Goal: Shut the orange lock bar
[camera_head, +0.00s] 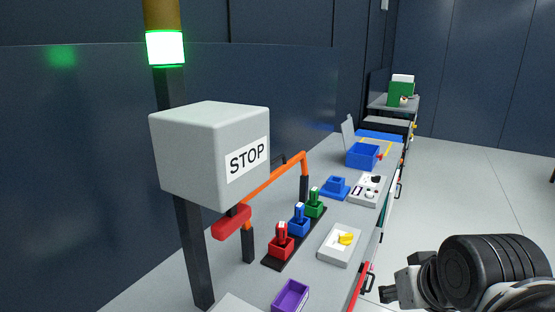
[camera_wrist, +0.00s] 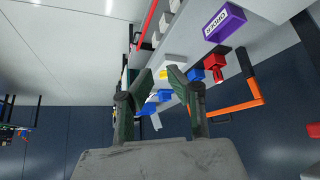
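The orange lock bar (camera_head: 278,175) shows in the head view as a bent orange bar above the bench, on two dark posts. The STOP box partly hides its near part. In the wrist view the orange bar (camera_wrist: 235,110) is at the right, beside a dark post. I cannot tell whether it is latched. Red (camera_head: 281,246), blue (camera_head: 299,223) and green (camera_head: 314,206) blocks with upright handles stand in a row beside it. My gripper (camera_wrist: 158,78) is open and empty, apart from the bar. In the head view my arm is at the lower right.
A white STOP box (camera_head: 208,155) on a dark post with a green light (camera_head: 165,48) stands in front. A purple bin (camera_head: 290,296), a white tray (camera_head: 340,244) and a blue bin (camera_head: 362,155) are on the bench. The floor (camera_head: 460,190) to the right is clear.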

